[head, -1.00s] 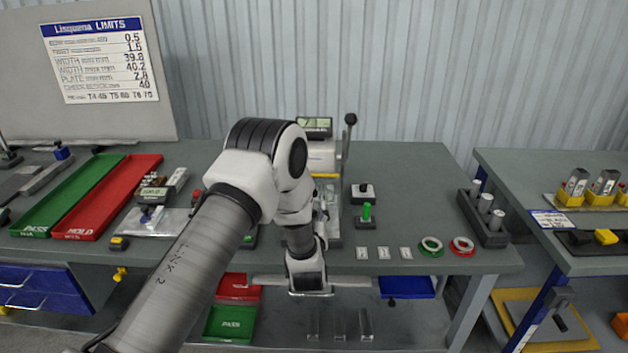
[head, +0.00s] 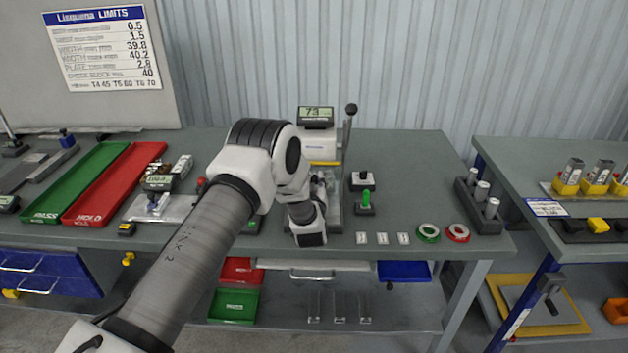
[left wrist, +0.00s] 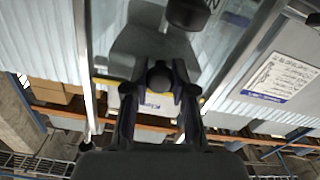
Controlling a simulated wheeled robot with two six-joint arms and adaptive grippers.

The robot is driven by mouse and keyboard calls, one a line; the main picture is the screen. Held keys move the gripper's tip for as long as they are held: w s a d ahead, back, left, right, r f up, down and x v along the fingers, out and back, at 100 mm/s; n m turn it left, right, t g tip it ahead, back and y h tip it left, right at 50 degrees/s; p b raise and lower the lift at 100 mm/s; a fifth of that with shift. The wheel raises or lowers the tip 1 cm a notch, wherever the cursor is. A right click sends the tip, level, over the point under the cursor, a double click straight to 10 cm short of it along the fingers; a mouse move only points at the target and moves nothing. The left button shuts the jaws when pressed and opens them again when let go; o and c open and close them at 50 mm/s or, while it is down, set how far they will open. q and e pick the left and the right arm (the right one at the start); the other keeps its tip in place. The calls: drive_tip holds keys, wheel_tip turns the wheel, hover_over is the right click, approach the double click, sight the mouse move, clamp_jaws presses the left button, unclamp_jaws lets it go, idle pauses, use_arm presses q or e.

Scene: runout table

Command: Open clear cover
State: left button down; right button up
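The press-like device (head: 322,148) stands at the back of the middle table, with a display on top and a black-knobbed lever at its right. A clear, glassy part (head: 332,212), apparently the cover, shows at its front, mostly hidden behind my left arm. My left gripper (head: 310,236) is at the table's front edge, before the device; its fingers are hard to see there. In the left wrist view the two dark fingers (left wrist: 158,105) stand apart, with a dark rounded shape between them; I see nothing clamped. Whether they touch the cover cannot be told. My right gripper is not in view.
A green tray (head: 75,182) and a red tray (head: 118,185) lie at left. A second table stands at right.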

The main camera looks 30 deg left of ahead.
sight(314, 177)
use_arm(q)
wheel_tip(314, 177, up, 13)
drive_tip(key=p, duration=0.3)
drive_tip(key=shift+f, duration=0.15)
drive_tip(key=c, duration=0.9)
unclamp_jaws()
drive_tip(key=shift+c, duration=0.2)
drive_tip(key=shift+w+f, duration=0.15)
drive_tip(key=v, duration=1.2)
drive_tip(key=shift+a, duration=0.15)
